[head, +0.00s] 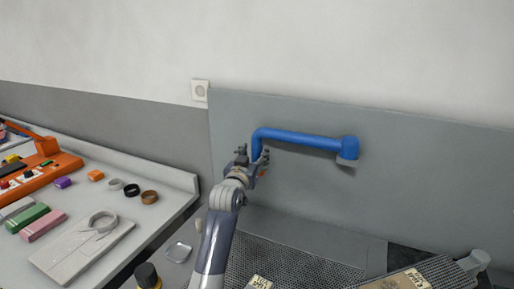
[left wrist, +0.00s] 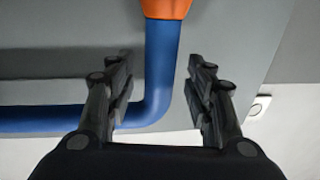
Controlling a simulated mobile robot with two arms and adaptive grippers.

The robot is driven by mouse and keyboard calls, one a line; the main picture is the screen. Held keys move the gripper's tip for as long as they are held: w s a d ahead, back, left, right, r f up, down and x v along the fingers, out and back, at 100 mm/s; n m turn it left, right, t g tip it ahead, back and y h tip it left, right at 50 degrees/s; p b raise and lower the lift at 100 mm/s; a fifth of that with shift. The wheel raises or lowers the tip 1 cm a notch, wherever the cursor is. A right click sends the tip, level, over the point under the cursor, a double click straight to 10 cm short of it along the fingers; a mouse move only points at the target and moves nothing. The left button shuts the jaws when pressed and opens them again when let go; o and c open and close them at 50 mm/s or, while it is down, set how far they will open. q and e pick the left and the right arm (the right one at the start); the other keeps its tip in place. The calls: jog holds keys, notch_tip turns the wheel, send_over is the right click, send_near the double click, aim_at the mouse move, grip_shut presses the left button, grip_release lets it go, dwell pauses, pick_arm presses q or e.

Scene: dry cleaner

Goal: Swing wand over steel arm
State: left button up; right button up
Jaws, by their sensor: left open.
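The wand is a bent blue tube (head: 300,138) against the grey panel. It runs from a block at its right end to a bend at the left and then down. In the left wrist view the blue tube (left wrist: 160,65) passes between my open fingers, with an orange part (left wrist: 167,8) at its end. My left gripper (head: 251,158) is open around the tube's downward part; the same gripper (left wrist: 160,85) shows no clear contact with it. I cannot pick out the steel arm with certainty. My right gripper is not in view.
A light table (head: 160,208) at left holds an orange tray (head: 50,176), coloured blocks and rings. A dark mesh surface (head: 290,262) lies below the panel. A grey board with a label (head: 435,274) is at lower right.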

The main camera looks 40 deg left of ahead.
aim_at(255, 152)
pick_arm(q)
jog(key=shift+p+x, duration=0.3)
jog(key=shift+x, duration=1.4)
jog(key=shift+r, duration=0.1)
grip_shut()
